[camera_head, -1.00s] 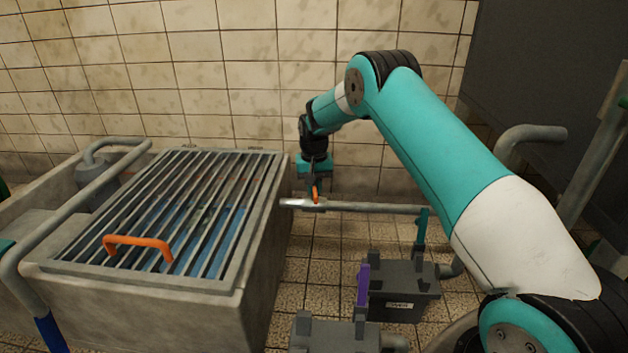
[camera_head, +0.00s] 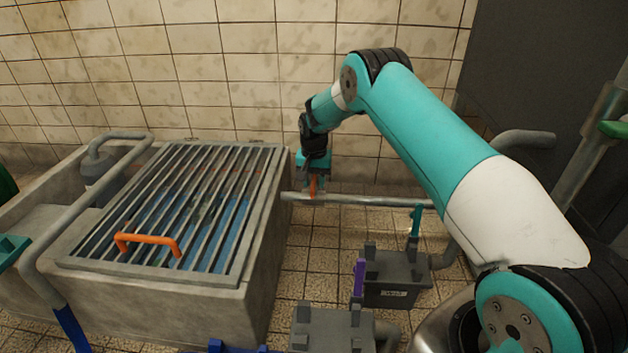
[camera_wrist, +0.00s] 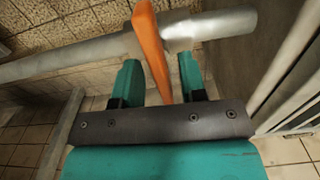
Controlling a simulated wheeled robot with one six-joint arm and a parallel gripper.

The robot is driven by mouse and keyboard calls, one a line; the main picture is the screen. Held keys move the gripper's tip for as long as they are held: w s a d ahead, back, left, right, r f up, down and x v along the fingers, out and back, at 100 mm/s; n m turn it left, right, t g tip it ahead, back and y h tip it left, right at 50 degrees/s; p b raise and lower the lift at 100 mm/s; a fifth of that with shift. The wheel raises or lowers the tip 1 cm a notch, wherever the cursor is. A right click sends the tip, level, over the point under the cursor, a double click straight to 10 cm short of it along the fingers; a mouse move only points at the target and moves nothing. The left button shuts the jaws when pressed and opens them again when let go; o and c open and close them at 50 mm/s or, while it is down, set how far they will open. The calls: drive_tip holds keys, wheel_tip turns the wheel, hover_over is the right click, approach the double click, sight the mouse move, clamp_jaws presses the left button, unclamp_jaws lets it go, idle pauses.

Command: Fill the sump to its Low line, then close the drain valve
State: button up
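The concrete sump (camera_head: 185,305) stands at left under a metal grate with an orange handle (camera_head: 150,239). Blue water (camera_head: 200,215) shows below the bars; I cannot make out a Low line. A grey pipe (camera_head: 370,200) meets the sump's right side and carries an orange lever (camera_head: 313,187). My gripper (camera_head: 314,183) is at this lever. In the wrist view, the teal fingers of my gripper (camera_wrist: 160,80) stand apart, one on each side of the orange lever (camera_wrist: 150,45), with gaps visible. I cannot tell which lever is the drain valve's.
A teal lever (camera_head: 417,220) stands farther right on the pipe. A dark box (camera_head: 395,280) with a purple lever (camera_head: 360,278) and another grey box (camera_head: 330,330) stand on the floor. A green handle (camera_head: 615,130) is at far right. A blue lever (camera_head: 70,325) is at lower left.

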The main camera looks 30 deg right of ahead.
sight(314, 179)
wheel_tip(314, 179, up, 17)
drive_tip(key=p, duration=0.8)
drive_tip(key=shift+r, duration=0.2)
drive_tip(key=shift+r, duration=0.1)
